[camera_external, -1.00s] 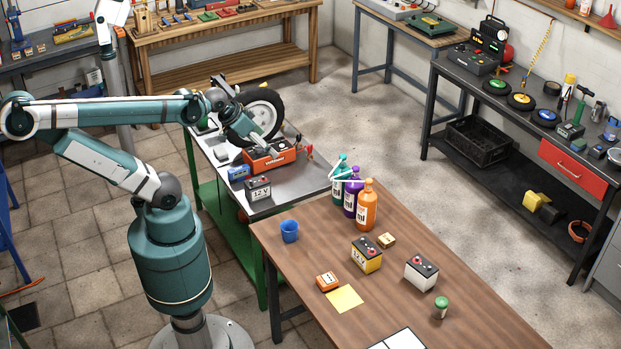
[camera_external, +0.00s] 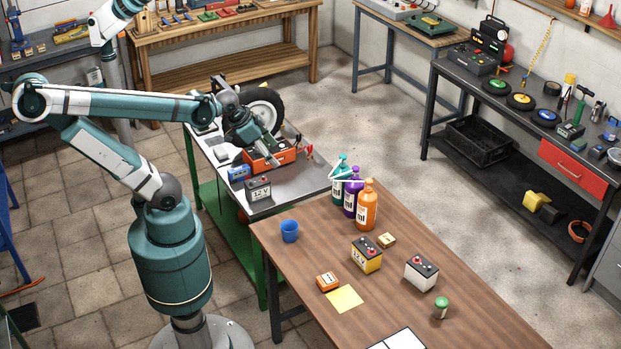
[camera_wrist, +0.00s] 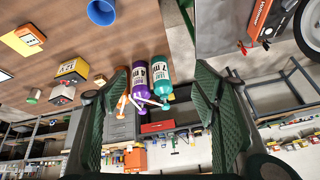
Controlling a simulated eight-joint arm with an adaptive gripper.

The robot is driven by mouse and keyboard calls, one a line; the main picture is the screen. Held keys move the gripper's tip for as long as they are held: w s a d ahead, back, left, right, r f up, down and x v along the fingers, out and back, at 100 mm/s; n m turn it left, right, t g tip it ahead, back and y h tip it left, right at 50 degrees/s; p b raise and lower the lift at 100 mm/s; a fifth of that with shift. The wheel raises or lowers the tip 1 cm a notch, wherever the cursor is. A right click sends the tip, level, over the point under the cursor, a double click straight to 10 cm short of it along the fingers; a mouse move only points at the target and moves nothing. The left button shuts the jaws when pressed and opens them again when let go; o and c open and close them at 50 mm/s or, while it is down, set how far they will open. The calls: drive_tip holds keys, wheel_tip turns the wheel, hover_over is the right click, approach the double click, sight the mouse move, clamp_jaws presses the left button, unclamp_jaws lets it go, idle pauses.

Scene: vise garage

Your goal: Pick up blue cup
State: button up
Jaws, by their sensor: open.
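The blue cup (camera_external: 289,231) stands upright on the near left part of the brown wooden table (camera_external: 400,300). In the wrist view the blue cup (camera_wrist: 101,12) shows at the top edge, partly cut off.
Green, purple and orange bottles (camera_external: 367,207) stand at the table's back edge, right of the cup. Table surface around the cup is clear.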

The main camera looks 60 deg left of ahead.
drive_tip(key=w+d+f+m+g+b, duration=0.1)
drive_tip(key=w+d+f+m+g, duration=0.15)
drive_tip(key=d+f+m, duration=0.55)
drive_tip(key=m+g+b, duration=0.1)
drive_tip(key=m+g, duration=0.3)
drive_tip(key=m, duration=0.7)
approach(289, 227)
drive_tip(key=s+d, duration=0.1)
drive_tip(key=d, duration=0.2)
drive_tip(key=shift+s+r+t, duration=0.15)
drive_tip(key=shift+r+t, duration=0.05)
drive_tip(key=shift+t, duration=0.05)
drive_tip(key=shift+f+b, duration=0.5)
drive_tip(key=shift+f, duration=0.8)
drive_tip(key=shift+s+f+b, duration=0.15)
drive_tip(key=shift+f+b, duration=0.65)
drive_tip(key=shift+f, duration=1.8)
drive_tip(key=c, duration=0.9)
